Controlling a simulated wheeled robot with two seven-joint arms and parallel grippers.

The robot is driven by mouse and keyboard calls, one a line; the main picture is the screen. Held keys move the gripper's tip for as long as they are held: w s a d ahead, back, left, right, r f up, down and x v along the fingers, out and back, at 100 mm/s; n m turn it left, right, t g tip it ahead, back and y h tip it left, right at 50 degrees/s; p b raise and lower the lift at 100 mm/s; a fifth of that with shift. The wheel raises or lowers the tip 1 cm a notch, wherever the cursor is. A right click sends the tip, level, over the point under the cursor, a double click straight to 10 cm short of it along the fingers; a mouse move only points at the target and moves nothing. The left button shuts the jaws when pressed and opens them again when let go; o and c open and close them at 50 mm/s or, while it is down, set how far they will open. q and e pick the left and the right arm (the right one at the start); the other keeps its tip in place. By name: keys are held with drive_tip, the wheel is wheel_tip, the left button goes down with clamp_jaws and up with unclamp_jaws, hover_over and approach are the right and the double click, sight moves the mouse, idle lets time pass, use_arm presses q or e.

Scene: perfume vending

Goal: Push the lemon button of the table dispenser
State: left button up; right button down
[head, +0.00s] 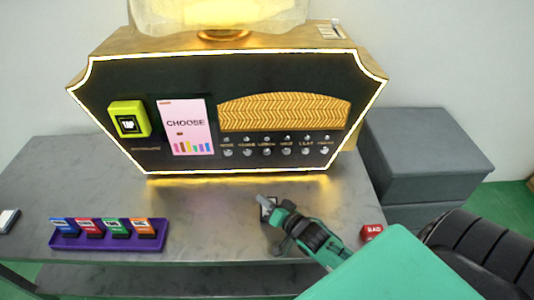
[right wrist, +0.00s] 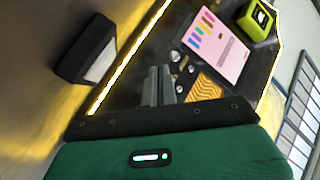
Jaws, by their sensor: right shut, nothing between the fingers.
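The table dispenser (head: 240,100) is a black-fronted box with a glowing outline, on the grey table. A row of small round silver buttons with tiny labels runs along its lower front. The lemon button (head: 267,152) appears to be the third from the left; its label is small and blurred. My right gripper (head: 264,199) is shut and empty, in front of the dispenser and lower in the picture than the buttons, apart from them. In the right wrist view its fingers (right wrist: 160,76) lie together, partly covering the button row. My left gripper is not in view.
A small black block with a pale face (right wrist: 88,52) stands near my right gripper. A purple tray (head: 108,242) with several coloured items lies front left. A red block (head: 372,232) is by my right arm. A grey box (head: 420,150) stands right of the table.

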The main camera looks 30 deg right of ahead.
sight(267, 152)
drive_tip(key=w+d+r+t, duration=0.1)
drive_tip(key=w+d+r+m+t+y, duration=0.1)
drive_tip(key=d, duration=0.1)
drive_tip(key=shift+r+t, duration=0.1)
drive_tip(key=shift+t, duration=0.2)
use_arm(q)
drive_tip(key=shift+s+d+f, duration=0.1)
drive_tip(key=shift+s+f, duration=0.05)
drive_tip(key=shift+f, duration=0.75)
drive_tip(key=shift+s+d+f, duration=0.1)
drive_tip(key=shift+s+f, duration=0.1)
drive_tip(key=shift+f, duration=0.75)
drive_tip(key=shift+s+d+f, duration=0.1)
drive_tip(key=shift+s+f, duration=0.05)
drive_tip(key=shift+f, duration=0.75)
use_arm(e)
drive_tip(key=shift+w+d+r+m+t+y, duration=0.1)
drive_tip(key=shift+d+r+m+t+y, duration=0.4)
drive_tip(key=shift+d+r, duration=0.1)
